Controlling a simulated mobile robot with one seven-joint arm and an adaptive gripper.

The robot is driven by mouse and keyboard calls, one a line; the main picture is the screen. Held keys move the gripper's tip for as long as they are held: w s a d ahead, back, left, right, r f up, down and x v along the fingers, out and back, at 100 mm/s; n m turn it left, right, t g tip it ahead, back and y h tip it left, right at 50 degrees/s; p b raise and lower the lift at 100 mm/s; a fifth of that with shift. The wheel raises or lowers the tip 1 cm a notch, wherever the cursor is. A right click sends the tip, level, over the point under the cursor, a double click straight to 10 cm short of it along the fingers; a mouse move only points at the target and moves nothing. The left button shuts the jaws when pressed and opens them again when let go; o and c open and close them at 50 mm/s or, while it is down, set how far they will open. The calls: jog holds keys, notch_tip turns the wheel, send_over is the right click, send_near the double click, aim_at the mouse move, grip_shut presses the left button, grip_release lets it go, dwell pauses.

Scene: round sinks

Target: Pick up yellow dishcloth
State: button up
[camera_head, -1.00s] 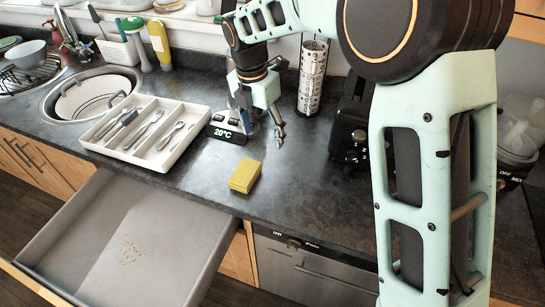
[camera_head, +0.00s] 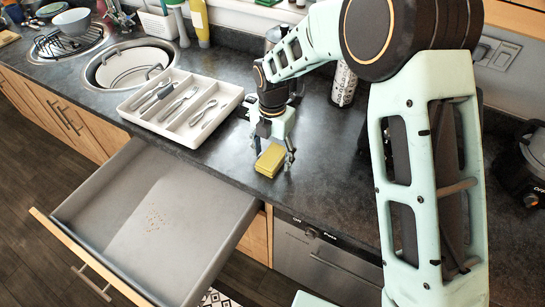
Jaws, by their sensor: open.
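The yellow dishcloth (camera_head: 270,161) is a small folded yellow block lying on the dark countertop, near its front edge. My gripper (camera_head: 267,158) is open and points down at the dishcloth, with one finger at its left side and one at its right. I cannot tell whether the fingers touch it. The far side of the dishcloth is partly hidden by the gripper.
A white cutlery tray (camera_head: 183,132) stands left of my gripper. An empty grey drawer (camera_head: 160,220) is pulled out below the counter. A round sink (camera_head: 160,48) is at the back left. A perforated metal cylinder (camera_head: 344,84) stands behind on the right.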

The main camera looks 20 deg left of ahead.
jog(key=shift+f, duration=0.25)
jog(key=c, duration=1.2)
jog(key=shift+r, duration=0.2)
jog(key=shift+r, duration=0.2)
notch_tip(320, 180, up, 2)
jog(key=shift+w+r, duration=0.1)
jog(key=shift+r, duration=0.05)
jog(key=s+r, duration=0.1)
jog(key=r, duration=0.1)
jog(key=s+d+r+b, duration=0.1)
jog(key=s+r, duration=0.1)
jog(key=s+d+r, duration=0.1)
jog(key=r, duration=0.1)
jog(key=shift+s+d+b, duration=0.1)
jog(key=shift+s+b, duration=0.15)
jog(key=shift+b, duration=0.1)
jog(key=s+d+r+b, duration=0.1)
jog(key=s+d+r, duration=0.3)
jog(key=s, duration=0.4)
jog(key=shift+s, duration=0.15)
